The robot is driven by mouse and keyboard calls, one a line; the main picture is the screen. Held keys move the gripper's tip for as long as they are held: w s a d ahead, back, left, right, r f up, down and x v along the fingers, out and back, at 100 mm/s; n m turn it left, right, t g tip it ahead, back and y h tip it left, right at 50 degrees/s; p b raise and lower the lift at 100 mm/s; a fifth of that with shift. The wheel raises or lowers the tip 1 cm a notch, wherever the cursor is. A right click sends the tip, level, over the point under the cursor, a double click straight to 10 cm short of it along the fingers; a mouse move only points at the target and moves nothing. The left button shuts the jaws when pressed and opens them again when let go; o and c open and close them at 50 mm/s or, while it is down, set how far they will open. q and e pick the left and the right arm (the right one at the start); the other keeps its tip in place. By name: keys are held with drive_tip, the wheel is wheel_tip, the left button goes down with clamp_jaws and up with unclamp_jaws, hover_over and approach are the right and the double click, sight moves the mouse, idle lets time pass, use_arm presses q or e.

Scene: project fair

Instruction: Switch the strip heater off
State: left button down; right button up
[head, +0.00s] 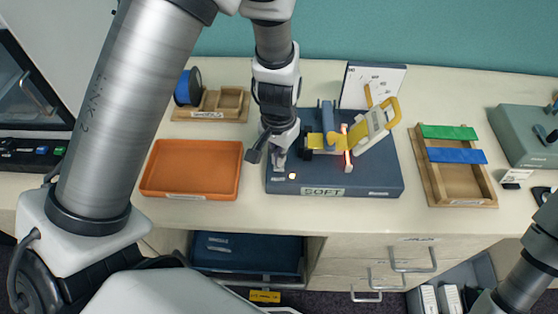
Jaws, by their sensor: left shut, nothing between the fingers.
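The strip heater (378,183) is a dark blue-grey base labelled SOFT on the bench, in the middle of the head view. A glowing red-orange element (347,150) shows on it, with a yellow sheet piece and a yellow-handled part (371,130) beside it. A small lit spot (292,176) shows near its front left. My right gripper is outside the view.
An orange tray (148,178) lies left of the heater. A wooden holder (184,115) with a blue spool (187,87) stands behind it. A white card (394,78) stands behind the heater. A wooden tray (437,192) with green and blue strips lies to the right.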

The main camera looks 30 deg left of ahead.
use_arm(q)
drive_tip(key=shift+w, duration=0.1)
idle(0.5)
drive_tip(key=shift+f+b, duration=0.95)
drive_tip(key=shift+f, duration=0.25)
idle(0.4)
wheel_tip(320, 180, up, 7)
drive_tip(key=p, duration=0.6)
drive_tip(key=shift+r, duration=0.1)
